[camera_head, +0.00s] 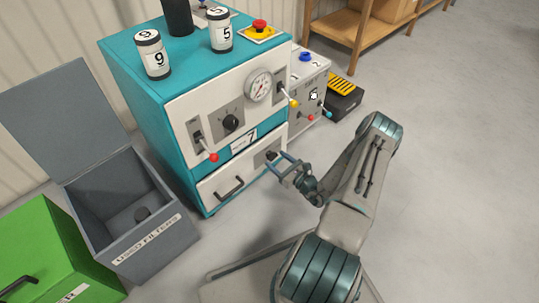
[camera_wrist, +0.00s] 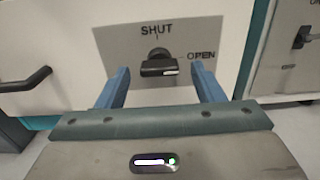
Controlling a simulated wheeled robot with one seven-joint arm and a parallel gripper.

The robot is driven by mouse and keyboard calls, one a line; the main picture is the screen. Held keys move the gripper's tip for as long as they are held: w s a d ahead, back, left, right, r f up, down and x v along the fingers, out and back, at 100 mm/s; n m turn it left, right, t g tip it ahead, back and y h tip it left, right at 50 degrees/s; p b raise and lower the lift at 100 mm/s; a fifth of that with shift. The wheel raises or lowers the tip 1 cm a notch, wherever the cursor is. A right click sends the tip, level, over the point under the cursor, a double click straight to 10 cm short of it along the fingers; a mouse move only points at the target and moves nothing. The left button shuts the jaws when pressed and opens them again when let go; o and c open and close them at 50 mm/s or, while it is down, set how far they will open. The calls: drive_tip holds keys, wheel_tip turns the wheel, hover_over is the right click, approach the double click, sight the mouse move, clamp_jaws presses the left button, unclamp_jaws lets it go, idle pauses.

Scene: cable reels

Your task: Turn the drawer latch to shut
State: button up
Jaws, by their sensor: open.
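The drawer latch (camera_wrist: 158,67) is a black knob on a grey plate (camera_wrist: 208,40) marked SHUT above and OPEN at the right. Its bar lies level, with a white mark at its right end toward OPEN. In the head view the latch (camera_head: 271,156) is on the lower drawer front (camera_head: 219,187), near its right side. The drawer looks closed. My gripper (camera_wrist: 161,80) is open, its two blue fingers to the left and right of the latch in the wrist view. No contact shows. In the head view my gripper (camera_head: 281,169) is right in front of the latch.
A black drawer handle (camera_wrist: 27,80) is left of the latch. Above are levers with red (camera_head: 213,157) and yellow (camera_head: 294,103) knobs. An open grey bin (camera_head: 155,240) stands left, a green box (camera_head: 50,260) beyond it. Floor at right is clear.

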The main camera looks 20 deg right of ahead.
drive_tip(key=shift+x, duration=0.8)
drive_tip(key=shift+a, duration=0.1)
drive_tip(key=c, duration=1)
drive_tip(key=shift+o, duration=0.2)
